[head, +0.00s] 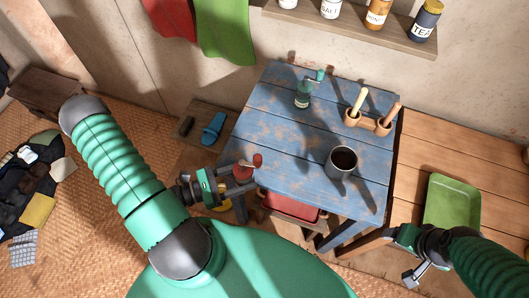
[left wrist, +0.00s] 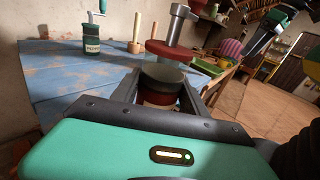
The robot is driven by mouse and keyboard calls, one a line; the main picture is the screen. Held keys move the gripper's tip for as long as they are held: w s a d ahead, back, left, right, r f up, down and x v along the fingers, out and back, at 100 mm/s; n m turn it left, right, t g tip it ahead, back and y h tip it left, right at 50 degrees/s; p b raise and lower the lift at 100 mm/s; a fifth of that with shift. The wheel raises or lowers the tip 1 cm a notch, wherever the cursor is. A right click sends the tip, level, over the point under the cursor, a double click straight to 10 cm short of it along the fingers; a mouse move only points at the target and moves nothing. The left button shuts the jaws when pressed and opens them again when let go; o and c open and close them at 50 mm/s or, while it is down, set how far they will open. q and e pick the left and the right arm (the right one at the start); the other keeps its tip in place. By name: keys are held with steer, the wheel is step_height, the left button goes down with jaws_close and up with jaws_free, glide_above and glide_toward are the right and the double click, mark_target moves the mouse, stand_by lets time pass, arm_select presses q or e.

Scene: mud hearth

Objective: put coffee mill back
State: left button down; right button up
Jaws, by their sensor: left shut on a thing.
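The red coffee mill (head: 243,171), with a crank on top, is held by my left gripper (head: 222,187) at the left front edge of the blue table (head: 280,150). In the left wrist view the mill (left wrist: 166,75) stands between the two fingers, which are shut on its body; its label is partly hidden. A similar green mill (head: 303,97) with a crank stands on the table's far side, and its label shows in the left wrist view (left wrist: 93,46). My right gripper (head: 415,273) is at the lower right, away from the mill; its finger opening is unclear.
A wall shelf (head: 345,30) holds several jars. A green tray (head: 440,205) lies on the wooden bench. A red crate (head: 291,209) sits under the table.

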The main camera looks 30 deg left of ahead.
arm_select(q)
steer(key=w, duration=0.5)
steer(key=w+p, duration=0.1)
steer(key=w, duration=0.3)
steer(key=w+a+f, duration=0.1)
steer(key=w, duration=0.4)
steer(key=shift+w+p, duration=0.3)
steer(key=shift+w, duration=0.05)
step_height(320, 180, down, 4)
steer(key=shift+s+a+r, duration=0.15)
steer(key=c, duration=0.6)
jaws_free()
arm_select(e)
steer(key=shift+d+r, duration=0.25)
steer(key=shift+r, duration=0.25)
steer(key=shift+d+r, duration=0.25)
steer(key=shift+r, duration=0.2)
